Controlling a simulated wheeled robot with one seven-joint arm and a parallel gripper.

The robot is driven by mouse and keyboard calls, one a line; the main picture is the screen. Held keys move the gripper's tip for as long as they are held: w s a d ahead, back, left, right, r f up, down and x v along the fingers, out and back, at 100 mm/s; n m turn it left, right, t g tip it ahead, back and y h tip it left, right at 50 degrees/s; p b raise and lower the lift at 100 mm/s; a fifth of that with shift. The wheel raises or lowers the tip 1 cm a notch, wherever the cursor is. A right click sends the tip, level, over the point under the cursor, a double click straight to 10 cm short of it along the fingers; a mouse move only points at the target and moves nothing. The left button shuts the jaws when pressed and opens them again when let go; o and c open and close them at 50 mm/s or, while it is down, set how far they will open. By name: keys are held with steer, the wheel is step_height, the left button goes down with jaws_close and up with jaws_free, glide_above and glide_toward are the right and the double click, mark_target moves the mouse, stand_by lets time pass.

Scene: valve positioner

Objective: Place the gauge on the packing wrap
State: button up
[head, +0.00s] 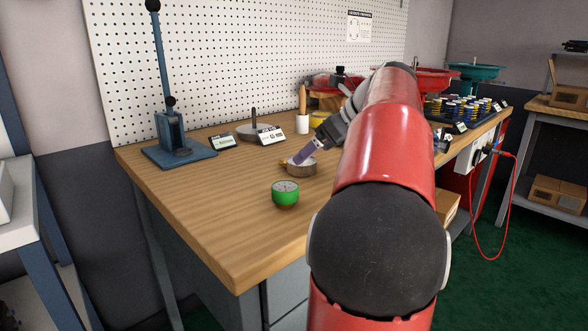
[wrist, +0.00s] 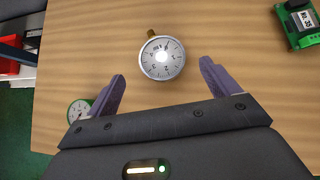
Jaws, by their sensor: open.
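A round gauge (wrist: 162,57) with a silver rim, white dial and short brass stem lies face up on the wooden workbench. In the head view this silver gauge (head: 301,170) sits just below my fingertips. A second gauge with a green case (head: 285,194) stands nearer the front of the bench; the wrist view shows it partly hidden behind my gripper's left side (wrist: 78,109). My gripper (wrist: 162,85) is open and empty, its purple fingers pointing toward the silver gauge, which lies beyond and between the tips. I cannot make out any packing wrap; my arm hides part of the bench.
A blue lever press (head: 180,150) stands at the bench's far left. Red and teal bowls (head: 475,72) are at the far end. The front left bench top is clear.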

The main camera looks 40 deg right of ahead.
steer(key=x, duration=0.5)
steer(key=shift+w+d+f+b, duration=0.1)
steer(key=shift+d+b, duration=0.05)
steer(key=shift+b, duration=0.25)
steer(key=shift+c, duration=0.4)
steer(key=c, duration=1.2)
